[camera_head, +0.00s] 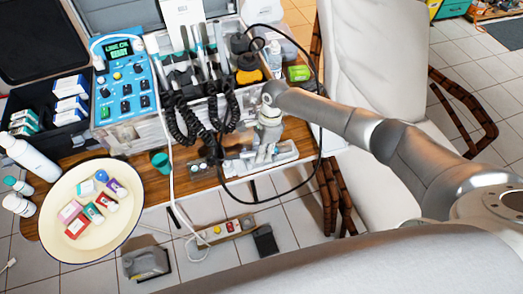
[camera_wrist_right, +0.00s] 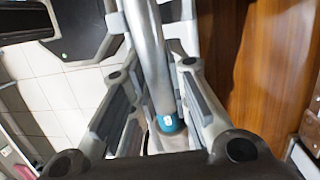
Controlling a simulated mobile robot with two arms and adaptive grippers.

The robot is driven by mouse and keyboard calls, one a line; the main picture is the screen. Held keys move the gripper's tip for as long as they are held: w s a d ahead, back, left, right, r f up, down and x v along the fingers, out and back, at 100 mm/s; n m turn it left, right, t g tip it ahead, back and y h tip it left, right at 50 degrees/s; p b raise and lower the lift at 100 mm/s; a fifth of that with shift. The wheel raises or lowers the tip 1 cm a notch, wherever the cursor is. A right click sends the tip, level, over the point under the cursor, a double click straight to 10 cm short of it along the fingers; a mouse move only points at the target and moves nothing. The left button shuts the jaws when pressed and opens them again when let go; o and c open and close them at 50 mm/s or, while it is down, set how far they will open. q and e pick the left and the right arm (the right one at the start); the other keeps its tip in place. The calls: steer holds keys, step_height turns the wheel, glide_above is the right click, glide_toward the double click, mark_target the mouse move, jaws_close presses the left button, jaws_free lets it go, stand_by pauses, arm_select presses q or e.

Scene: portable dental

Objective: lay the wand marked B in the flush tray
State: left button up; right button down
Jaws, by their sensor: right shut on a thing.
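My right gripper (camera_head: 266,148) is above the front right part of the wooden table in the head view. In the right wrist view its fingers (camera_wrist_right: 152,65) are shut on a silver wand (camera_wrist_right: 153,55) with a teal collar (camera_wrist_right: 170,123). The collar carries a small white mark, too blurred to read surely as B. In the head view the gripper hides most of the wand. A pale shallow tray (camera_head: 287,153), likely the flush tray, lies below and around the gripper at the table's front edge. I cannot tell whether the wand touches it. My left gripper is not in view.
More wands (camera_head: 201,38) stand in the open case behind, with black coiled cords (camera_head: 186,122). A black hose (camera_head: 318,95) loops around the tray area. A blue control box (camera_head: 124,82), a teal cup (camera_head: 160,161) and a cream plate (camera_head: 75,247) stand left. A white chair (camera_head: 367,50) is right.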

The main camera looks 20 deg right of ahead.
steer(key=shift+p, duration=0.3)
steer(key=shift+f, duration=0.1)
steer(key=c, duration=1.3)
jaws_free()
steer(key=p+v, duration=0.8)
steer(key=shift+a, duration=0.1)
